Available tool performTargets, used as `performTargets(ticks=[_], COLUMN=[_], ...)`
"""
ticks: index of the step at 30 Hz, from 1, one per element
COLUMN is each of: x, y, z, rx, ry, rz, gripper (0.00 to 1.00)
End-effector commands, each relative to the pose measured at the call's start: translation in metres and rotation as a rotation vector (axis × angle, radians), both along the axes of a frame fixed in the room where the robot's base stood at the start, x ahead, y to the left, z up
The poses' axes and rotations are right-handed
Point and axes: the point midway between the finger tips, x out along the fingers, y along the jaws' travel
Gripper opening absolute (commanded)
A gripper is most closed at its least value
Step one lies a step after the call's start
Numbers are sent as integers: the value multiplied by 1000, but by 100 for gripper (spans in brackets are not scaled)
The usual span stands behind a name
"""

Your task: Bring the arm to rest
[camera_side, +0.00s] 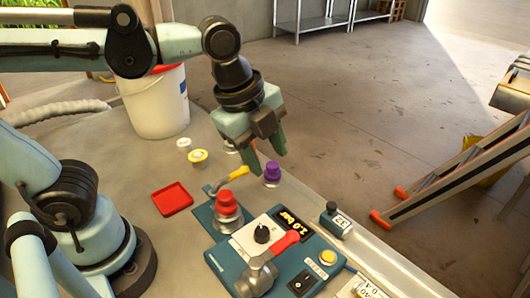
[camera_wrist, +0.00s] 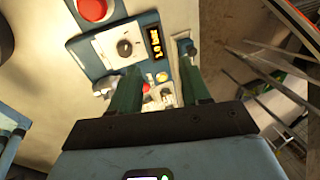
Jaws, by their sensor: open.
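My gripper (camera_side: 266,162) hangs over the table in the side view, pointing down, with its green fingers apart and nothing between them. It is above and behind the blue control panel (camera_side: 229,262), near the purple-capped piece (camera_side: 272,173). In the wrist view my gripper (camera_wrist: 165,100) shows its two fingers spread, with the panel (camera_wrist: 95,68) beyond them.
A white bucket (camera_side: 157,105) stands at the back of the table (camera_side: 120,190). A small block marked 32 (camera_side: 335,222) sits near the right edge. Orange-footed ramps (camera_side: 450,175) stand beyond it.

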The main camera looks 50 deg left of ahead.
Motion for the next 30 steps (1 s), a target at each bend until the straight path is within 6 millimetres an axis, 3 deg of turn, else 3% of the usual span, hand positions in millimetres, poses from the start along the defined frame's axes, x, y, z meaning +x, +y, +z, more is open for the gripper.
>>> performTargets(ticks=[9,15,21,30], x=[7,6,5,5], y=[64,93,104,104], z=[-24,-35,-39,-39], rx=[-323,-526,-624,-631], ry=[-105,-157,-175,-176], rz=[886,1296,1463,1474], gripper=[47,47,47,47])
